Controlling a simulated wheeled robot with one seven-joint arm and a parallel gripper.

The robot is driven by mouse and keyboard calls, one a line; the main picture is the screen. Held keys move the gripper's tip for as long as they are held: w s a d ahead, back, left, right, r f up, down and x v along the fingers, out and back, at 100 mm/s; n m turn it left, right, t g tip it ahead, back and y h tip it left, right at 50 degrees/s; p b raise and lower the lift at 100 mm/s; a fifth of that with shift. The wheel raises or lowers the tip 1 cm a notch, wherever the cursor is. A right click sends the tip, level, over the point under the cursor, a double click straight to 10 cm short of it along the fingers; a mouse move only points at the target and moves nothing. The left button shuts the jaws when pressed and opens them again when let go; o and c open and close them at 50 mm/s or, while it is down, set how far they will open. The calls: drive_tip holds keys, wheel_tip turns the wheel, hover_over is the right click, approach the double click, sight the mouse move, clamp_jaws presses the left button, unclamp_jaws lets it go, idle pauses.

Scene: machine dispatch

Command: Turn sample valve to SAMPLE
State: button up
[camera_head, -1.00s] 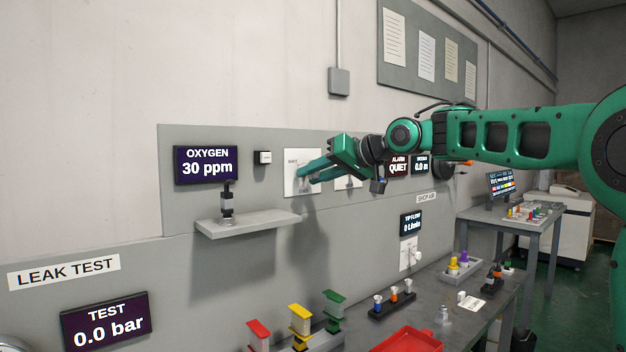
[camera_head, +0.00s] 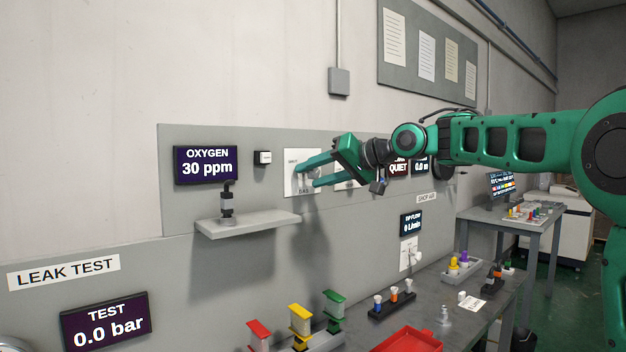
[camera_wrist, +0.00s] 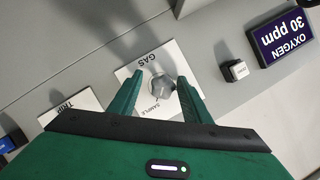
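The sample valve is a grey knob (camera_wrist: 162,89) on a white plate (camera_wrist: 132,72) marked GAS and SAMPLE in the wrist view. The knob's exact pointing direction is hard to tell. In the head view the plate (camera_head: 292,185) is on the grey wall panel, with my fingers covering part of it. My gripper (camera_wrist: 160,78) is open, its two green fingers on either side of the knob, with a visible gap to it on the left. In the head view my gripper (camera_head: 306,174) reaches the plate from the right.
The oxygen display (camera_head: 206,165) reads 30 ppm. A small white button (camera_head: 263,157) is left of the plate. A grey shelf (camera_head: 250,223) with a black-topped fitting (camera_head: 227,200) juts out below. Another white plate (camera_wrist: 72,104) marked TRIP sits beside the valve plate.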

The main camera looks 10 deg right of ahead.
drive_tip(key=shift+s, duration=0.15)
drive_tip(key=v, duration=1)
drive_tip(key=shift+d, duration=0.2)
drive_tip(key=shift+s+r, duration=0.1)
drive_tip(key=shift+s, duration=0.05)
